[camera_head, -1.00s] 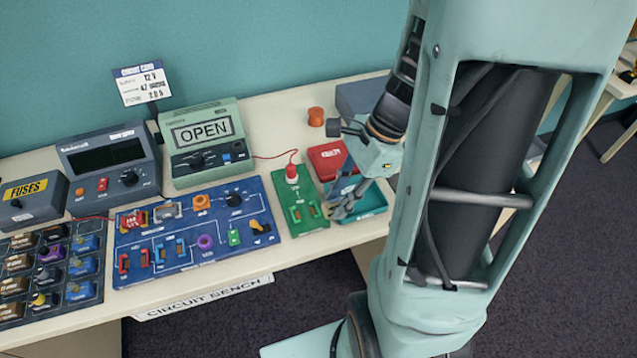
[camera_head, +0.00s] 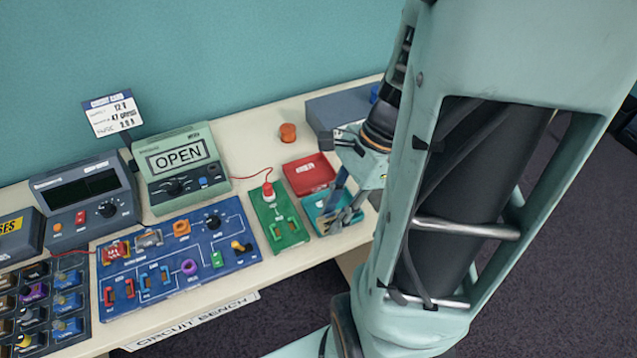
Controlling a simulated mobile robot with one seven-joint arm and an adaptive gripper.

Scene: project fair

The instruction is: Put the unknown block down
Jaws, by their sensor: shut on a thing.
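My gripper (camera_head: 341,217) is at the right end of the bench, its fingers pointing down over the teal tray (camera_head: 313,222). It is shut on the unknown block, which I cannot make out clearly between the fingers. The fingers cover the right part of the tray, so I cannot tell whether the block touches it. A red tray (camera_head: 308,174) lies just behind the teal one.
A green board (camera_head: 290,237) with a red-topped part stands left of the trays. A blue circuit board (camera_head: 170,275), an OPEN meter (camera_head: 182,172) and an orange knob (camera_head: 288,132) are also on the bench. A grey box (camera_head: 335,107) stands behind my gripper.

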